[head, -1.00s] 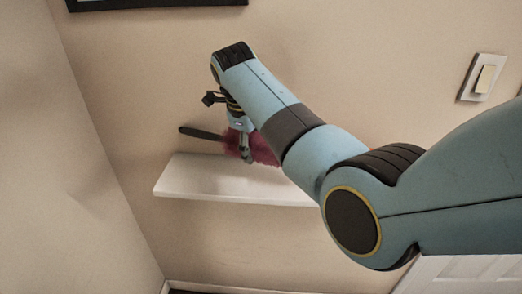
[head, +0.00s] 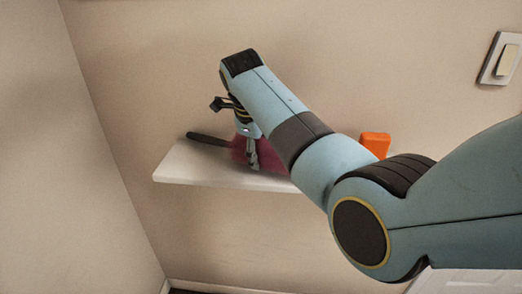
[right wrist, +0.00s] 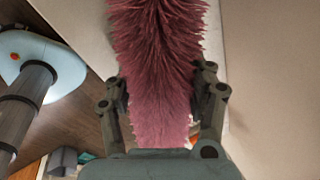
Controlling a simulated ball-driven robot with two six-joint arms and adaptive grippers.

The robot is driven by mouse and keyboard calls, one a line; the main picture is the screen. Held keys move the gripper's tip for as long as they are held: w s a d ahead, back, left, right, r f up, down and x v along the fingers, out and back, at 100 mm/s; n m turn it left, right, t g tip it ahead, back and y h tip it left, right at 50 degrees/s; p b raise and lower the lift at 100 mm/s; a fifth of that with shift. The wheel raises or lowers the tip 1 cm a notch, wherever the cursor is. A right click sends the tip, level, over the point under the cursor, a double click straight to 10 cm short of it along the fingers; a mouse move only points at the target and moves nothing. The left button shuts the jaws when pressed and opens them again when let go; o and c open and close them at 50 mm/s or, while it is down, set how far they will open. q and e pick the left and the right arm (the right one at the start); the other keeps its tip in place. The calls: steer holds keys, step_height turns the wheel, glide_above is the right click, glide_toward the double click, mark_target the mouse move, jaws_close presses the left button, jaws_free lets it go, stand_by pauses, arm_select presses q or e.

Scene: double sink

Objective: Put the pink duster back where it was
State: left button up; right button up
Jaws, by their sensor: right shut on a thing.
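The pink duster (head: 239,147) has a dark handle (head: 207,138) that points left over the white wall shelf (head: 185,172). My right gripper (head: 252,164) is shut on the duster's fluffy part, at the shelf's height. In the right wrist view the pink bristles (right wrist: 158,40) run up between the two fingers of the right gripper (right wrist: 163,90). Part of the duster is hidden behind my right arm in the head view. I cannot tell whether the duster touches the shelf. My left gripper is not in view.
An orange object (head: 375,144) shows behind my right arm, to the right of the shelf's visible part. A light switch (head: 499,58) is on the wall at upper right. The shelf's left end is clear.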

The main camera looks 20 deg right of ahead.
steer(key=shift+f+b, duration=0.3)
steer(key=shift+f, duration=0.25)
steer(key=o, duration=1.4)
steer(key=shift+c, duration=0.2)
